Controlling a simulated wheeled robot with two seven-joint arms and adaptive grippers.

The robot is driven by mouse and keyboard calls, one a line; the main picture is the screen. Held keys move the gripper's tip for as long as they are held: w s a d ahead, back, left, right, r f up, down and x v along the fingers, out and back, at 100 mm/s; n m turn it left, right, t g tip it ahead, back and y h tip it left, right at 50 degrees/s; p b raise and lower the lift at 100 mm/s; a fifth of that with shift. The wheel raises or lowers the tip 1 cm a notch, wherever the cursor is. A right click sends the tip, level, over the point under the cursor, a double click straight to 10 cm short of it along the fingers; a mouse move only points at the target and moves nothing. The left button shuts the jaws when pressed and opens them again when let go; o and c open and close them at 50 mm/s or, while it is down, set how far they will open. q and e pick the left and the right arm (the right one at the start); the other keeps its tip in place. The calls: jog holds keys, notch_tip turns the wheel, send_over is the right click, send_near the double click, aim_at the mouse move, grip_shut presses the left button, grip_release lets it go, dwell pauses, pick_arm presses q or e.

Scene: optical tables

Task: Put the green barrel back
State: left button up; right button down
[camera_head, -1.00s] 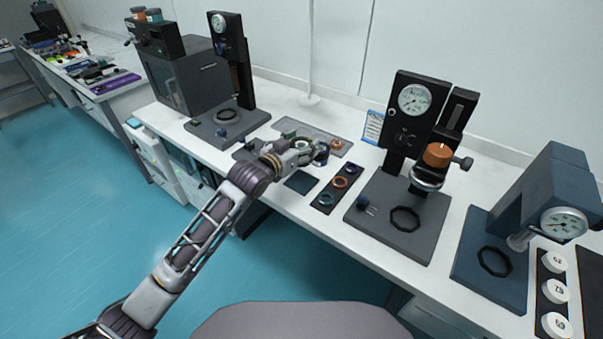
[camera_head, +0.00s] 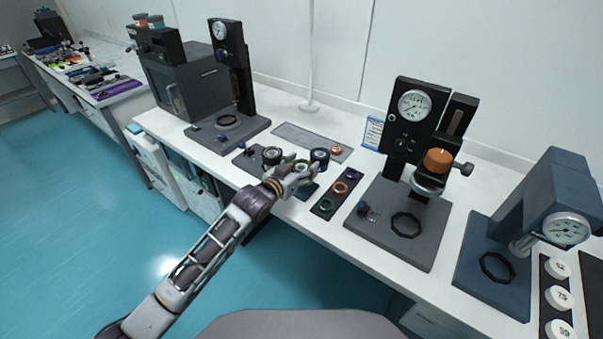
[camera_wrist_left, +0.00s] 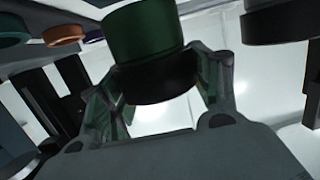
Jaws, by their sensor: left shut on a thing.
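The green barrel (camera_wrist_left: 145,32), with a dark lower part, is between the fingers of my left gripper (camera_wrist_left: 165,85) in the left wrist view. In the head view my left gripper (camera_head: 300,171) is shut on the green barrel (camera_head: 301,164), among the dark barrels near the bench's front edge. A black barrel (camera_head: 272,155) stands to its left and a dark blue barrel (camera_head: 319,156) to its right. The gripper hides what is directly under the green barrel. My right gripper is not in view.
A grey tray (camera_head: 300,137) behind holds an orange piece (camera_head: 336,150). Another gauge stand (camera_head: 240,70) is at the back left.

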aim_at(303, 187)
pick_arm(q)
jog(key=shift+f, duration=1.25)
jog(key=o, duration=1.2)
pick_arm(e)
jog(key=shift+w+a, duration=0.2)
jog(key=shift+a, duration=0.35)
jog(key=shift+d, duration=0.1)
